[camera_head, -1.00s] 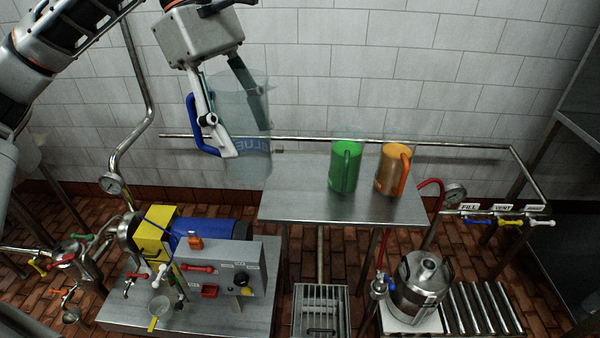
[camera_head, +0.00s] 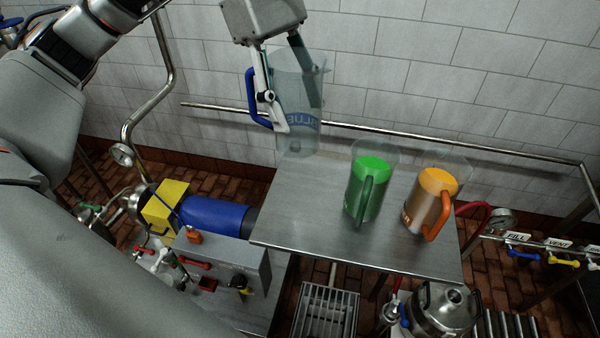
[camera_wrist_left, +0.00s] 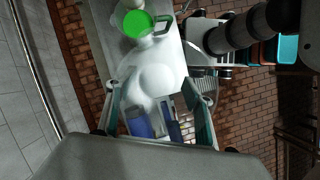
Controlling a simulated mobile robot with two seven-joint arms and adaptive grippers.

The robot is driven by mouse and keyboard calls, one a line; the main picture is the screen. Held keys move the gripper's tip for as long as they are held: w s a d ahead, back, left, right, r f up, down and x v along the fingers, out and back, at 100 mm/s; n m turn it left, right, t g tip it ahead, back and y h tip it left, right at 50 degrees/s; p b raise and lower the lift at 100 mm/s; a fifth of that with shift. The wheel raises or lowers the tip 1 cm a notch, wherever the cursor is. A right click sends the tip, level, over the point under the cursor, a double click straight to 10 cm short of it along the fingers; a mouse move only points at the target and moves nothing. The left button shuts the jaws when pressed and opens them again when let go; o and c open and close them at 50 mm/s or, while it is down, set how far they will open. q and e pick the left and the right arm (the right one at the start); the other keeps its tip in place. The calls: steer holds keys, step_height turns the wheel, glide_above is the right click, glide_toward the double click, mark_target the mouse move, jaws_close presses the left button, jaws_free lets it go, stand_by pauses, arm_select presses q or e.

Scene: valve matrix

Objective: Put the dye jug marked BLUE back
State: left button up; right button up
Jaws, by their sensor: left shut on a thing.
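The clear jug marked BLUE (camera_head: 298,135), with a blue handle on its left, hangs upright in my left gripper (camera_head: 296,112) in the head view. The fingers are shut on the jug. It looks empty. Its bottom is at the back left end of the steel table (camera_head: 310,205); I cannot tell whether it touches the top. In the left wrist view, my left gripper (camera_wrist_left: 158,112) has a finger on either side of a pale see-through shape, probably the jug. My right gripper is not in view.
A jug with green dye (camera_head: 368,190) and one with orange dye (camera_head: 428,205) stand on the table's right part. The left part is bare. A wall pipe (camera_head: 400,134) runs behind. A blue pump motor (camera_head: 215,215) sits lower left.

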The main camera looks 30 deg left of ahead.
arm_select(q)
step_height(320, 180, down, 15)
steer(key=shift+r+b, duration=0.1)
steer(key=shift+b, duration=0.3)
steer(key=o, duration=1.5)
steer(key=shift+f, duration=0.2)
steer(key=shift+o, duration=0.2)
steer(key=v, duration=1.2)
steer(key=shift+r+p, duration=0.2)
steer(key=shift+p, duration=0.1)
